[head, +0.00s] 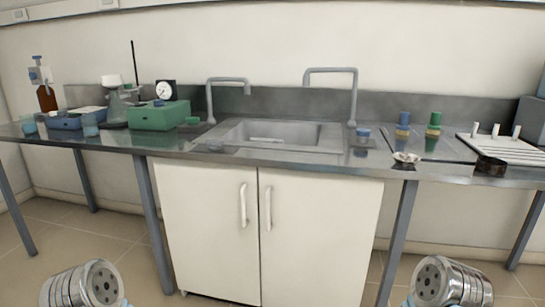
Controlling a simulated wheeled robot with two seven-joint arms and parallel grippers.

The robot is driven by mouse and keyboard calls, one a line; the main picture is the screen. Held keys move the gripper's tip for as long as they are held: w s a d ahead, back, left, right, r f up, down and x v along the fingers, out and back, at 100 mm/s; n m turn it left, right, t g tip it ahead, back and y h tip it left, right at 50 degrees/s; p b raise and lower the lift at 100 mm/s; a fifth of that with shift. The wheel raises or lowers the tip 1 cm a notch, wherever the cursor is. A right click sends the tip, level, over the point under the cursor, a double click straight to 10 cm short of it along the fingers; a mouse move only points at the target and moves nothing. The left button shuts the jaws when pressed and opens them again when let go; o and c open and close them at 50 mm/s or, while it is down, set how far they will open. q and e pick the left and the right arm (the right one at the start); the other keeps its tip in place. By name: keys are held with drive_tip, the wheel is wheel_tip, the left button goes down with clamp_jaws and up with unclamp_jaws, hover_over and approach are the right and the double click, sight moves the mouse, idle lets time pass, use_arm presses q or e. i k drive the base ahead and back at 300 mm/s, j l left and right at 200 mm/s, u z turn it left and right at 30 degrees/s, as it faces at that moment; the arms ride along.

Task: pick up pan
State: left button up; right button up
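A small dark brown, round, shallow vessel (491,166) sits near the front edge of the steel counter at the right; it may be the pan. A small pale dish (407,157) sits to its left, close to the front edge, and could also be the pan; at this size I cannot tell. Silver round parts of my two arms show at the bottom left and bottom right, low in front of the counter and far from both vessels. No gripper fingers show in the head view.
The steel counter (350,163) holds a sink (270,133) with two taps. A green box (159,115) and glassware stand at the left. A white rack (500,145) and blue (403,120) and green (434,120) capped items stand at the right. White cabinet doors (210,225) are below.

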sight(489, 165)
drive_tip(key=z, duration=1.45)
drive_tip(key=l, duration=0.1)
drive_tip(key=i+u, duration=0.05)
drive_tip(key=i, duration=0.05)
